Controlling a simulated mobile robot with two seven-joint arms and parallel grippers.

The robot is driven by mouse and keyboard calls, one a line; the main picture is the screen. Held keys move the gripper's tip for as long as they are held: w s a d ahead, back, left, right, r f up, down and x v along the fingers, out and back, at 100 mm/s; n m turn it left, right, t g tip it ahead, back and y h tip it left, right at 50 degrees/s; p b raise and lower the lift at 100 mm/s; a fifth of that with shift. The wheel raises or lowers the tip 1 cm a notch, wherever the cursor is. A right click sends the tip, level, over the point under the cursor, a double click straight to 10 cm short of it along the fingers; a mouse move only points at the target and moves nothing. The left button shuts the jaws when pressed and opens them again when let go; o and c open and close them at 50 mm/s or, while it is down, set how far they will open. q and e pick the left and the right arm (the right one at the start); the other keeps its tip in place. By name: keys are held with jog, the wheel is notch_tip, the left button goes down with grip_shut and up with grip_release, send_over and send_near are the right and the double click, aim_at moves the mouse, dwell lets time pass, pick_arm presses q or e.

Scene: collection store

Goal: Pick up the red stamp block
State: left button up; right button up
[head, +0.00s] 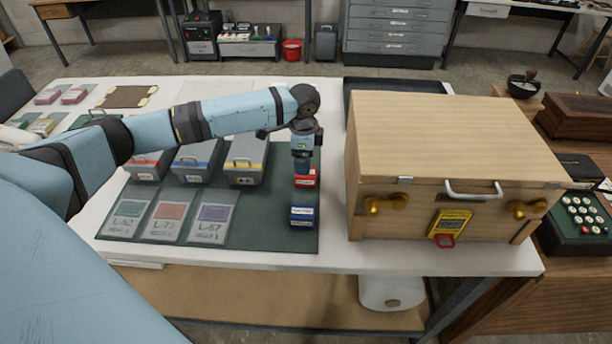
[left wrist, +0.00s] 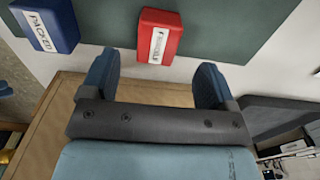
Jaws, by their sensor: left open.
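The red stamp block (head: 306,180) stands on the dark green mat (head: 270,235) near its right edge, partly hidden by my left gripper (head: 302,164). The block shows a white label in the left wrist view (left wrist: 172,28). My left gripper reaches down over the block in the head view. In the left wrist view its two blue fingers (left wrist: 155,72) are apart, and the red block lies ahead of the gap with nothing held. A blue stamp block (head: 302,216) sits on the mat nearer the front. My right gripper is not in view.
A large wooden crate (head: 450,140) stands close on the right of the mat. Several grey boxes with handles (head: 246,172) and labelled cards (head: 212,217) lie to the left. A dark tray (head: 400,85) is behind the crate.

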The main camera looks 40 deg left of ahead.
pick_arm(q)
jog(key=f, duration=0.5)
jog(key=shift+d+f, duration=0.25)
jog(key=shift+f, duration=0.15)
jog(key=c, duration=1)
jog(key=shift+c, duration=0.2)
jog(key=shift+r, duration=0.1)
notch_tip(320, 180, up, 20)
jog(key=o, duration=0.3)
jog(key=shift+c, duration=0.9)
jog(key=shift+o, duration=0.4)
